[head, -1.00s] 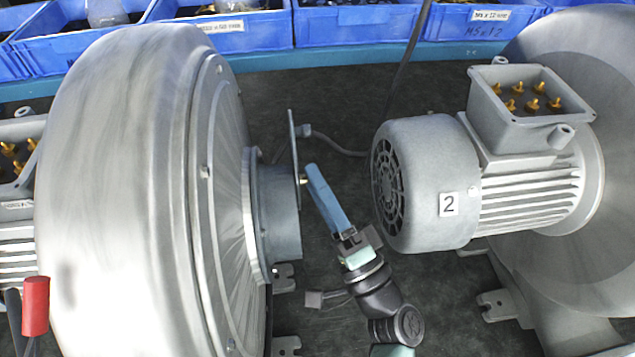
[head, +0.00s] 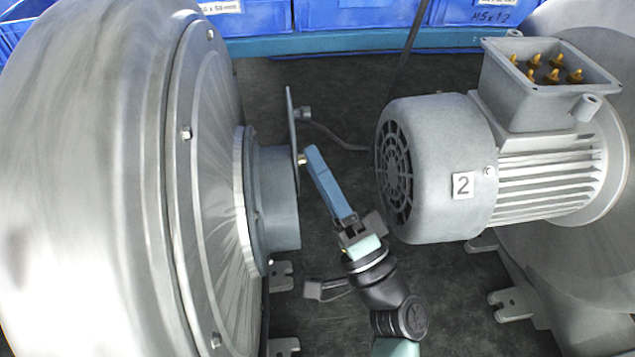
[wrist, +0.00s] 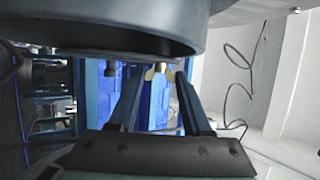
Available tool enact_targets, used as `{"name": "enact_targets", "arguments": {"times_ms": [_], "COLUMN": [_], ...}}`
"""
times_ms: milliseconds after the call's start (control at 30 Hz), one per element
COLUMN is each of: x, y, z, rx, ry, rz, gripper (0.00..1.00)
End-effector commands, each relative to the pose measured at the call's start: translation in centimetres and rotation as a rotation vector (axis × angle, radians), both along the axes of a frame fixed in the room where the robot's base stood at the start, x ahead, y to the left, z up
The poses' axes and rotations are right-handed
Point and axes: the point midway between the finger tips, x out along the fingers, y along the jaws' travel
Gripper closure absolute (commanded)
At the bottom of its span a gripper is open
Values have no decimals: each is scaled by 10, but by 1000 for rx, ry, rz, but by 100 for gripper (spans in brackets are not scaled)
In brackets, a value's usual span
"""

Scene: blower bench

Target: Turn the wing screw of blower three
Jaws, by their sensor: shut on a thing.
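The wing screw shows as a small brass tip (head: 302,160) in the head view, beside the thin upright plate (head: 292,135) at the mouth of the left blower's short grey pipe (head: 277,195). In the wrist view its brass wing (wrist: 150,74) shows between the far ends of my fingers, under the dark pipe rim. My gripper (head: 313,155), with long blue fingers, reaches up from below and is shut on the wing screw. Its fingers also show in the wrist view (wrist: 158,78). The left blower (head: 110,180) shows no number here, and the screw's far side is hidden.
A motor (head: 435,170) labelled 2 stands close on the right, with a fan grille facing my gripper. A cable (head: 340,143) runs behind the plate. Blue bins (head: 365,18) line the back. Dark bench surface shows in the narrow gap between the blowers.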

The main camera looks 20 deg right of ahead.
Motion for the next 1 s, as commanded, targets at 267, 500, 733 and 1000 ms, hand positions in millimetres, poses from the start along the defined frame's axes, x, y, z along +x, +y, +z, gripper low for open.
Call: {"name": "enact_targets", "arguments": {"times_ms": [267, 500, 733, 1000], "x": [1, 2, 2, 2], "y": [-1, -1, -2, -2], "z": [-6, -7, -7, -5], "rx": [-24, -43, -61, -77], "ry": [-80, -144, -206, -267], "rz": [-2, -2, -3, -5], "gripper": [100, 100, 100, 100]}}
